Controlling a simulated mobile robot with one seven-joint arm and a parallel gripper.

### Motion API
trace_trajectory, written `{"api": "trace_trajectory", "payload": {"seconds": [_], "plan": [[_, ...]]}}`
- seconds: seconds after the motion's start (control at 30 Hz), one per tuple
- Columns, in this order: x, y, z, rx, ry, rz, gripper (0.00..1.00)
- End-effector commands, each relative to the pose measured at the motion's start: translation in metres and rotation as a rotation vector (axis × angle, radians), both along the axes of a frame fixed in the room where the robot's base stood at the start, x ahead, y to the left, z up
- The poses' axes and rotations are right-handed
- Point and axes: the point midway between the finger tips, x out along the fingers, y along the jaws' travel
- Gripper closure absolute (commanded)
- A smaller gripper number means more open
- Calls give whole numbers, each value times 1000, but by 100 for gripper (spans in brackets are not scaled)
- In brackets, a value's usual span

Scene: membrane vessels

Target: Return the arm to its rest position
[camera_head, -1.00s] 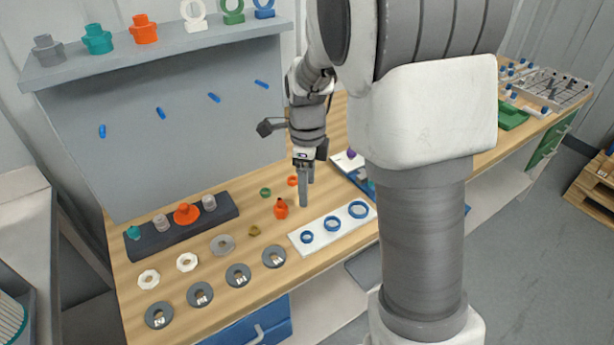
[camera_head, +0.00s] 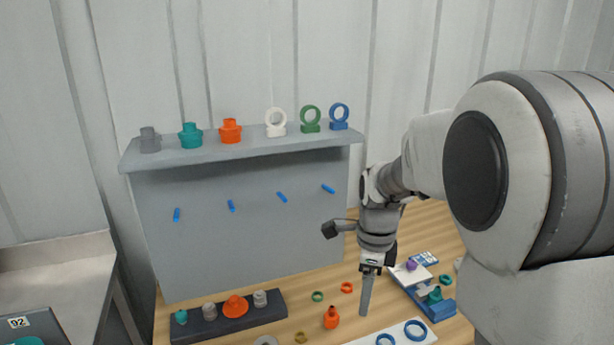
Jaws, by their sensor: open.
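My gripper (camera_head: 366,308) hangs from my arm at the right of the view, fingers pointing down over the wooden workbench (camera_head: 425,218). The fingers are seen edge-on, look open and hold nothing visible. The fingertips are near the white strip (camera_head: 372,337) with blue rings, to the right of a small orange bottle-shaped part (camera_head: 331,317). I cannot tell whether the fingertips touch the bench or strip. My upper arm hides the right side of the bench.
A grey shelf panel (camera_head: 250,230) with blue pegs stands behind, carrying several fittings and ring stands on top. A dark block (camera_head: 228,318) holds several parts at its foot. A blue tray (camera_head: 437,312) lies right of my gripper. A side counter (camera_head: 55,252) stands left.

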Motion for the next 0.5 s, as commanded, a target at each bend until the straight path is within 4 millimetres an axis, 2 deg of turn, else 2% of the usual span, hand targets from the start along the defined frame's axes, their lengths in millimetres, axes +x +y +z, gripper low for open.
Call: {"api": "trace_trajectory", "payload": {"seconds": [0.03, 0.2, 0.5], "plan": [[-8, 0, 13, 5, -28, 79, 26], [-43, 1, 51, -9, -123, 431, 26], [-112, 1, 94, -146, -276, 1067, 26]]}}
